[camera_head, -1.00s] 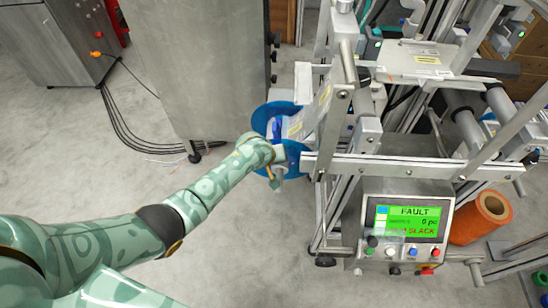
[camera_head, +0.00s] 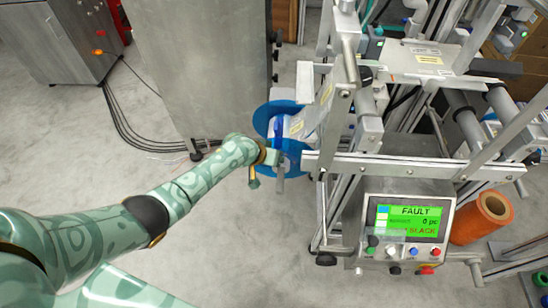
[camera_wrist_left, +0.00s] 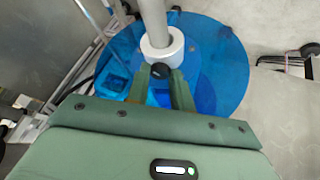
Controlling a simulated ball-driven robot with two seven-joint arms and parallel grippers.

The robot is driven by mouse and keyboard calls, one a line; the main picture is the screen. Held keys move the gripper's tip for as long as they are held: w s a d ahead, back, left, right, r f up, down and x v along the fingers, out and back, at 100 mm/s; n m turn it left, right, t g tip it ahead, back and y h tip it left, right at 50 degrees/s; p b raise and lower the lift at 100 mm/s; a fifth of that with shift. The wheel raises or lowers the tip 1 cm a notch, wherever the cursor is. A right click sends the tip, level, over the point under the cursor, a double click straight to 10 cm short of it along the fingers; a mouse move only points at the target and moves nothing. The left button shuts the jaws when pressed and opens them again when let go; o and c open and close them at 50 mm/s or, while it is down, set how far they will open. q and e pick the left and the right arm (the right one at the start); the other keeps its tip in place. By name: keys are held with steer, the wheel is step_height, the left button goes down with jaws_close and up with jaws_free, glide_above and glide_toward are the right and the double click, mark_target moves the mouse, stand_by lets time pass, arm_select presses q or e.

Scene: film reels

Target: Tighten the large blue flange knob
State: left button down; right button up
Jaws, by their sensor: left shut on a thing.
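The large blue flange (camera_head: 268,113) is a translucent disc at the left side of the machine. It also fills the middle of the left wrist view (camera_wrist_left: 222,62), with a pale collar (camera_wrist_left: 161,48) around a grey shaft at its centre. A small black knob (camera_wrist_left: 159,71) sits on the collar's near side. My left gripper (camera_wrist_left: 160,82) has its two green fingers on either side of this knob and is shut on it. In the head view the left gripper (camera_head: 275,158) is at the flange's near face, and the knob is hidden there. My right gripper is not in view.
The machine's control panel (camera_head: 406,229) has a green screen reading FAULT, with several buttons below. An orange roll (camera_head: 484,217) stands on the floor to its right. A grey cabinet (camera_head: 200,65) stands behind the flange. The floor at the lower left is clear apart from cables.

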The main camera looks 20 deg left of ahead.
arm_select(q)
steer(key=shift+s+f, duration=0.1)
steer(key=c, duration=1.5)
jaws_free()
